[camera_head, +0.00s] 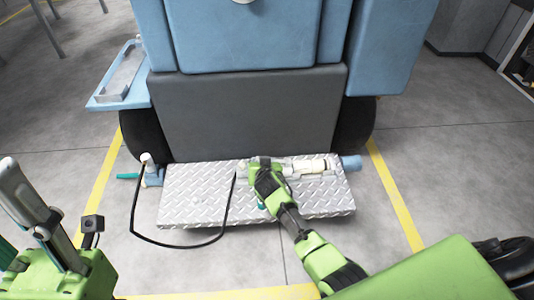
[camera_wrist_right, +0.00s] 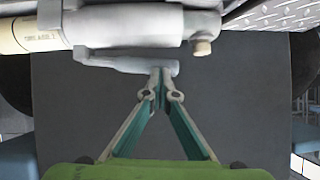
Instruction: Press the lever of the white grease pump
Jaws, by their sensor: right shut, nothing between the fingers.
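The white grease pump lies along the tread-plate step; its cream barrel (camera_head: 311,167) is right of my right gripper. The wrist view shows its cream barrel (camera_wrist_right: 35,34) and grey body (camera_wrist_right: 125,25) across the top. A grey lever-like bar (camera_wrist_right: 125,62) runs beside the body. My right gripper (camera_wrist_right: 160,78) is shut and empty, its tips at the end of this bar. I cannot tell if they touch it. The right gripper (camera_head: 263,185) hides part of the pump in the head view. My left gripper (camera_head: 50,235) is at the lower left, its jaw opening unclear.
The tread-plate step (camera_head: 200,195) stands before a blue machine (camera_head: 245,40) with a dark panel (camera_head: 245,110). A black hose (camera_head: 180,245) loops from a nozzle (camera_head: 148,160) on the left towards the pump. A blue tray (camera_head: 120,80) projects at the left.

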